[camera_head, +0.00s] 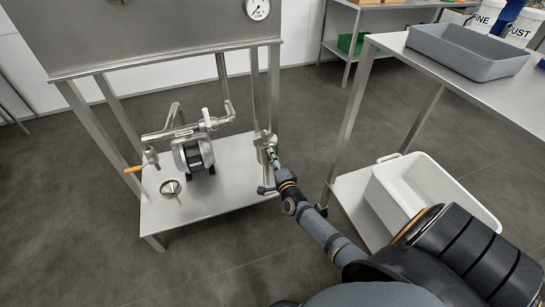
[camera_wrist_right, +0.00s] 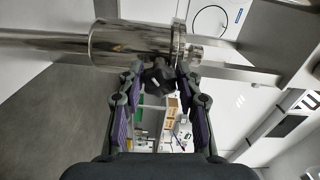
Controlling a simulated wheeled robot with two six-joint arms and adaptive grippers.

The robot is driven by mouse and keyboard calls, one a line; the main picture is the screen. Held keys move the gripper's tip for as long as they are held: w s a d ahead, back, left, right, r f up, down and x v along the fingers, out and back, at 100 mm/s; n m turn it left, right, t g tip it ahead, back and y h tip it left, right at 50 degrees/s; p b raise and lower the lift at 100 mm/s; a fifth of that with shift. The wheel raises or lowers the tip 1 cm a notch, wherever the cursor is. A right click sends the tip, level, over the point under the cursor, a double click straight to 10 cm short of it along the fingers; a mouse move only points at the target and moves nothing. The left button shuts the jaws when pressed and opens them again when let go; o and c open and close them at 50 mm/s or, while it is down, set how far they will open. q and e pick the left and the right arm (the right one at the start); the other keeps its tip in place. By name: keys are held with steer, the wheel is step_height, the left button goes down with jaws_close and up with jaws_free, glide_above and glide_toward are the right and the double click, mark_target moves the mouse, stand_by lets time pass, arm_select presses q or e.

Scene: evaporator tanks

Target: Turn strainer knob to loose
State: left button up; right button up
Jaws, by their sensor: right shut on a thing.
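The strainer (camera_head: 264,139) is a shiny steel cylinder standing upright at the right side of the lower shelf. In the right wrist view the strainer body (camera_wrist_right: 128,42) lies across the top of the picture. A dark lobed knob (camera_wrist_right: 158,78) sits at its side, between the fingertips of my right gripper (camera_wrist_right: 160,72). My right gripper (camera_head: 273,158) is shut on this knob, with purple pads on its fingers. In the head view the knob is hidden by the gripper. My left gripper is not in view.
A grey motor pump (camera_head: 193,153), an orange-handled valve (camera_head: 133,169) and a round steel lid (camera_head: 171,188) are on the shelf (camera_head: 222,186). Steel frame legs stand around it. At right, a white bin (camera_head: 430,180) sits below a table with a grey tray (camera_head: 470,52).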

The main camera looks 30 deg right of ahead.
steer(key=n+p, duration=0.2)
steer(key=n, duration=0.2)
steer(key=shift+n, duration=0.3)
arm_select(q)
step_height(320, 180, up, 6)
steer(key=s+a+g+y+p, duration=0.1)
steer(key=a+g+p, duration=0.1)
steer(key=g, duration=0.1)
arm_select(e)
steer(key=n, duration=0.5)
steer(key=n+p, duration=0.2)
steer(key=n, duration=0.5)
steer(key=shift+n+p, duration=0.3)
steer(key=shift+n, duration=0.1)
steer(key=n+p, duration=0.1)
steer(key=n, duration=0.3)
steer(key=shift+d, duration=0.1)
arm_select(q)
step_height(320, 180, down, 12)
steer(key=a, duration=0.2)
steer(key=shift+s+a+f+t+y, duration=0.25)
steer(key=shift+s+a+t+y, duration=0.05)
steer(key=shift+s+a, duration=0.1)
arm_select(e)
steer(key=shift+f+n, duration=0.1)
steer(key=shift+n, duration=2.1)
steer(key=o, duration=1.2)
steer(key=shift+c, duration=0.2)
